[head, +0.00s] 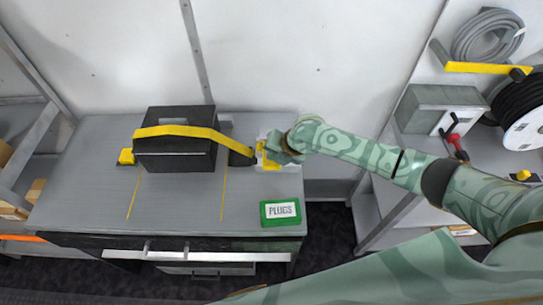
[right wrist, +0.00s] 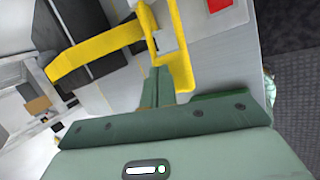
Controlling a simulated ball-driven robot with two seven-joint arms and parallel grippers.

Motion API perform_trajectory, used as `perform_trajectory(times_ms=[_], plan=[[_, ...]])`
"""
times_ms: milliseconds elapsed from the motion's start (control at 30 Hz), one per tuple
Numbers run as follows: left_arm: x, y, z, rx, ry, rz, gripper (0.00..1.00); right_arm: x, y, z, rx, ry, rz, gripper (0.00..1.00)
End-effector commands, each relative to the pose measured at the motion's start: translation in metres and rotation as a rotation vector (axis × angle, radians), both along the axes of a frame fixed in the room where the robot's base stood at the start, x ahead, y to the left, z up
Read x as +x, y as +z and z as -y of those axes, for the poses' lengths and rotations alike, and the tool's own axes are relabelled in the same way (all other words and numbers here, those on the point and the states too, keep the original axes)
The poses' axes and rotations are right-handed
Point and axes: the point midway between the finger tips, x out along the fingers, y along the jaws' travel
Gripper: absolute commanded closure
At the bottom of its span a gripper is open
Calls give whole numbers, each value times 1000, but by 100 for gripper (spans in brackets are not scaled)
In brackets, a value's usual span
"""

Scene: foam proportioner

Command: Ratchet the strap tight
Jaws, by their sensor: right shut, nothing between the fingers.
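A yellow strap (head: 180,131) runs over a black box (head: 177,153) on the grey workbench. Its left end comes down by a yellow anchor (head: 126,156); its right end slopes down toward a ratchet with a yellow handle (head: 262,152). My right gripper (head: 279,151) is at the ratchet, partly covering it. In the right wrist view the shut green fingers (right wrist: 157,86) are beside the yellow handle frame (right wrist: 180,74), with nothing between them. Whether they touch it I cannot tell. The strap (right wrist: 98,54) also shows there. My left gripper is out of view.
A green box labelled PLUGS (head: 280,211) sits near the bench's front right corner. Yellow lines mark the bench top (head: 80,190), whose left part is clear. At right, shelving holds a grey case (head: 433,108), a hose coil (head: 488,36) and a black reel (head: 515,97).

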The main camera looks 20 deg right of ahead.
Motion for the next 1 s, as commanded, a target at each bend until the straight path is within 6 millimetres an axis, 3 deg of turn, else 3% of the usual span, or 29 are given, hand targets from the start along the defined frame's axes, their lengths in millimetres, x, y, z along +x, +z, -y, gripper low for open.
perform_trajectory(times_ms=[1000], plan=[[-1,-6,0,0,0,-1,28,-5,-12,-1,0,0,-1,100]])
